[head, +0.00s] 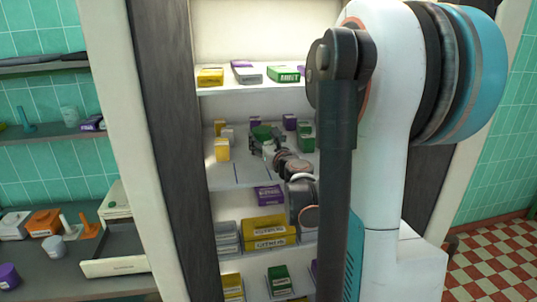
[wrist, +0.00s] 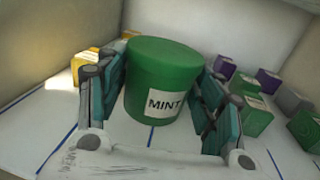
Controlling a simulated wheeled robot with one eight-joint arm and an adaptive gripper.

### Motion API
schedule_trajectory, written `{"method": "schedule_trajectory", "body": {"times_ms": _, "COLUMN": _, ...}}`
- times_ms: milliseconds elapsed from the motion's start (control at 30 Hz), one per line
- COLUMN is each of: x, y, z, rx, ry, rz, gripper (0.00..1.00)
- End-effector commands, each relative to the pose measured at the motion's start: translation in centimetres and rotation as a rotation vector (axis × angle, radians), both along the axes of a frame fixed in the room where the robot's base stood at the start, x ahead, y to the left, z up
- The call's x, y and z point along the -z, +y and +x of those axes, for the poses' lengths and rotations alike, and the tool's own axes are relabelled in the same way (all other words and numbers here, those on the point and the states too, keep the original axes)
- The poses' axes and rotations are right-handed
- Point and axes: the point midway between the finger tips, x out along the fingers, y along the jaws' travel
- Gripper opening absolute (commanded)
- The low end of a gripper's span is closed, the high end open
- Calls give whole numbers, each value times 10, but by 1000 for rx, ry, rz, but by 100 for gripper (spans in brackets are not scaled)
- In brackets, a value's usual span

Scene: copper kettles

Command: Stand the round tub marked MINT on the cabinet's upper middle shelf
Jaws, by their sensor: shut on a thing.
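The round green tub marked MINT (wrist: 163,75) is upright, slightly tilted in the wrist view, with its white label facing the camera. My gripper (wrist: 162,90) is shut on it, one finger on each side. In the head view the green tub (head: 262,131) and my gripper (head: 266,143) are inside the cabinet, over the white shelf with blue lines (head: 228,174), second from the top in view. I cannot tell whether the tub's base touches that shelf (wrist: 120,135).
Yellow boxes (head: 222,150) stand left on that shelf; purple and green boxes (head: 306,135) stand right and behind. The shelf above (head: 222,88) holds several boxes, and a yellow box (head: 268,232) is lower down. The shelf's front left is clear. A dark cabinet post (head: 175,150) stands left.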

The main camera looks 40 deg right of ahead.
Motion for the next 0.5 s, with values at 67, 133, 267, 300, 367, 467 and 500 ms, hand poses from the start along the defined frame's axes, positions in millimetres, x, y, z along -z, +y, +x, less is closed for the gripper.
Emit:
{"method": "schedule_trajectory", "body": {"times_ms": 67, "x": 14, "y": 0, "z": 0, "rx": 0, "ry": 0, "rz": 0, "gripper": 34}}
{"method": "schedule_trajectory", "body": {"times_ms": 133, "x": 20, "y": 0, "z": 1, "rx": 0, "ry": 0, "rz": 0, "gripper": 34}}
{"method": "schedule_trajectory", "body": {"times_ms": 267, "x": 30, "y": 0, "z": 1, "rx": 0, "ry": 0, "rz": 0, "gripper": 34}}
{"method": "schedule_trajectory", "body": {"times_ms": 300, "x": 36, "y": 0, "z": 1, "rx": 0, "ry": 0, "rz": 0, "gripper": 34}}
{"method": "schedule_trajectory", "body": {"times_ms": 367, "x": 46, "y": 0, "z": 1, "rx": 0, "ry": 0, "rz": 0, "gripper": 34}}
{"method": "schedule_trajectory", "body": {"times_ms": 467, "x": 59, "y": 0, "z": 1, "rx": 0, "ry": 0, "rz": 0, "gripper": 34}}
{"method": "schedule_trajectory", "body": {"times_ms": 500, "x": 62, "y": 0, "z": 0, "rx": 0, "ry": 0, "rz": 0, "gripper": 34}}
